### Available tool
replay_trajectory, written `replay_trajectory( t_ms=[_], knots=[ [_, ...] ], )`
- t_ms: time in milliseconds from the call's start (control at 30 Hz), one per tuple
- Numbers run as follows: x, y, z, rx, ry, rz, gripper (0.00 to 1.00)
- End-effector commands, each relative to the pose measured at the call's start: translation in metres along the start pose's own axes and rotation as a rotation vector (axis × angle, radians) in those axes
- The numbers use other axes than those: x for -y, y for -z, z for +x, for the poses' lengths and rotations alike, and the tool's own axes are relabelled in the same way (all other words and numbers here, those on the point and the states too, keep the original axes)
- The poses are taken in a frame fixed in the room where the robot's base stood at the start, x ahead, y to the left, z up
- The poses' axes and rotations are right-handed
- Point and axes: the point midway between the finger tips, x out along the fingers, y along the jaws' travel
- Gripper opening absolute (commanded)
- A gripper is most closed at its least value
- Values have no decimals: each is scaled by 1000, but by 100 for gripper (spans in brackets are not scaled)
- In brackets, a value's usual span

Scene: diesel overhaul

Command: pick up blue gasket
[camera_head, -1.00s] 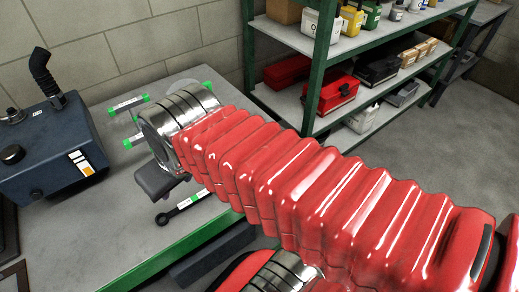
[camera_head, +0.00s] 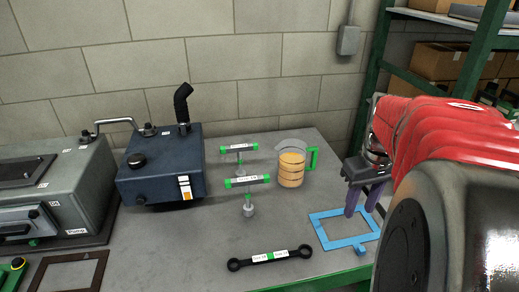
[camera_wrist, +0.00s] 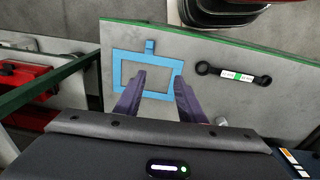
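The blue gasket (camera_head: 320,217) is a flat rectangular frame with a small tab, lying on the grey workbench near its right end. It also shows in the wrist view (camera_wrist: 120,64), flat on the bench and partly behind my left finger. My gripper (camera_head: 362,203) hangs above the gasket's right side, its two dark purple fingers pointing down. In the wrist view my gripper (camera_wrist: 158,85) has its fingers spread well apart with nothing between them. The fingers look apart from the gasket, though their exact height is hard to tell.
A black wrench (camera_head: 270,257) lies left of the gasket. A glass jug (camera_head: 291,168) with amber contents and two green-handled T-shaped tools (camera_head: 247,182) stand behind. A blue tank (camera_head: 160,170) stands further left. A green shelf rack (camera_head: 490,60) rises at the right.

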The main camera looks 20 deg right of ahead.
Motion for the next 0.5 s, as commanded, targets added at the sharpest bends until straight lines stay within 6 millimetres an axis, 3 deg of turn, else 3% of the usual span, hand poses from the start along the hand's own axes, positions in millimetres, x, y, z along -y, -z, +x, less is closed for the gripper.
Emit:
replay_trajectory(
  t_ms=[33,200,500],
  knots=[
    [-15,-4,4,16,9,16,36],
    [-41,-12,11,46,29,27,36],
    [-45,-13,12,50,32,27,36]
  ],
)
